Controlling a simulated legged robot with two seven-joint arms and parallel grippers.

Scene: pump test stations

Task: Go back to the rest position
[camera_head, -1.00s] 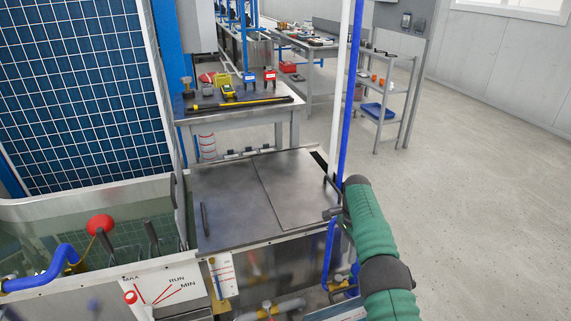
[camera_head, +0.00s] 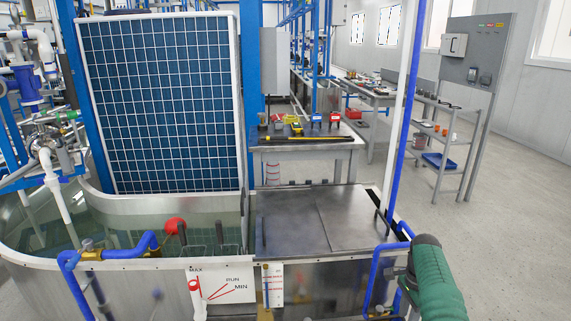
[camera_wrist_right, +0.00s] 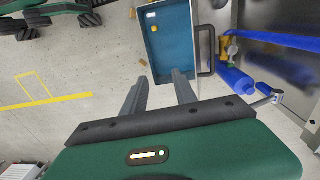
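My right arm, with its green sleeve, is at the lower right of the head view, beside the metal tank bench (camera_head: 285,220). My right gripper (camera_wrist_right: 160,82) shows in the right wrist view, with its two dark fingers apart and nothing visible between them. Beyond the fingertips lies a blue bin (camera_wrist_right: 155,62) with small items inside. My left arm and gripper are not in view.
A red-knobbed lever (camera_head: 175,226) and blue pipes (camera_head: 145,243) are at the tank front. A blue pipe (camera_wrist_right: 280,40) runs close to my right gripper in the wrist view. A small table (camera_head: 300,146) stands behind. Open floor (camera_head: 510,230) lies to the right.

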